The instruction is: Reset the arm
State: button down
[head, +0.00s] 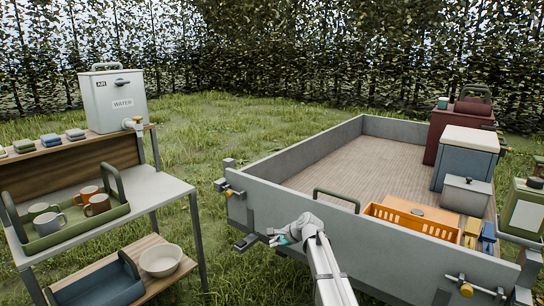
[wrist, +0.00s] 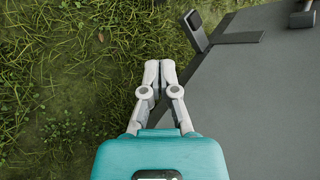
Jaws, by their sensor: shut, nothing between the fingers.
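My gripper (wrist: 160,72) is shut and empty in the wrist view, its two light fingers together, pointing down over the boundary between grass and a dark grey panel. In the head view my arm comes up from the bottom and bends at the top. My gripper there (head: 272,240) is small and sits just outside the near wall of the trailer (head: 400,262), close to its front left corner. No object is in the fingers. Whether the gripper touches anything cannot be told.
A shelf at left holds a water dispenser (head: 114,100), a green tray (head: 75,228) with mugs and a bowl (head: 161,260). The trailer's left floor is clear.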

jog(key=s+d+f+n+g+h, duration=0.25)
jog(key=s+d+n, duration=0.2)
jog(key=s, duration=0.55)
jog(key=s+d+f+n+g+h, duration=0.1)
jog(key=s+d+n+h, duration=0.4)
jog(key=s, duration=0.6)
jog(key=s+d+f+n+g, duration=0.2)
jog(key=s+d+n, duration=0.3)
jog(key=s, duration=0.5)
notch_tip(320, 180, up, 19)
jog(key=d+m+p, duration=0.1)
jog(key=p, duration=1.8)
jog(key=shift+s+d+p, duration=0.25)
jog(key=shift+d+p, duration=0.05)
jog(key=shift+d, duration=0.05)
